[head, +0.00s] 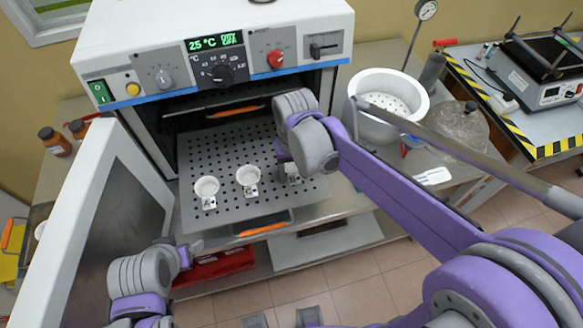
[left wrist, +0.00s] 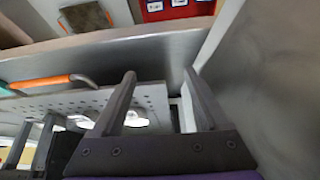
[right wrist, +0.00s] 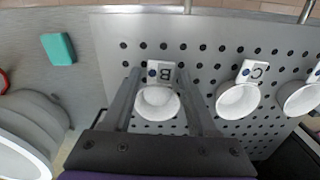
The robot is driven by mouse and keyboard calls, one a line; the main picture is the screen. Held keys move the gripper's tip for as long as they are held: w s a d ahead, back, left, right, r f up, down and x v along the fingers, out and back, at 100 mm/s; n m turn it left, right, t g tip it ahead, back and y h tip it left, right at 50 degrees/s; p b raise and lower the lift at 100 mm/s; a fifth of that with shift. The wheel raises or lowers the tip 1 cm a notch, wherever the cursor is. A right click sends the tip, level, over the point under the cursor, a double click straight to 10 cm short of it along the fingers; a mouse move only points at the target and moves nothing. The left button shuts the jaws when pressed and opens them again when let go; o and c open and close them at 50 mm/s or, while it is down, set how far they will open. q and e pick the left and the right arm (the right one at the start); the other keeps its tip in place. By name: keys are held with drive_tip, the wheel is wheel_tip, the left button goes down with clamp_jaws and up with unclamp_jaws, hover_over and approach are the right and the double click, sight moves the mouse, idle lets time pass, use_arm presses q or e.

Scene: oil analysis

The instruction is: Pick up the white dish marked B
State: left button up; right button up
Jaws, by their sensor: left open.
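The white dish marked B (right wrist: 158,104) stands on a perforated metal shelf (right wrist: 100,40), its B tag (right wrist: 162,72) beside it. In the head view the dish (head: 292,178) is mostly hidden by my right gripper (head: 286,158). In the right wrist view my right gripper (right wrist: 158,72) is open, with one finger on each side of dish B; I cannot tell whether they touch it. My left gripper (head: 188,250) is low in front of the shelf, near the open oven door. It is open and empty in the left wrist view (left wrist: 160,75).
A dish tagged C (right wrist: 238,100) and another white dish (right wrist: 298,98) stand in a row beside dish B. The shelf extends from the oven (head: 210,50), whose door (head: 100,220) stands open at left. A white perforated bowl (head: 390,105) stands right of the oven.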

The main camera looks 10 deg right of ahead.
clamp_jaws()
drive_tip(key=shift+r, duration=0.1)
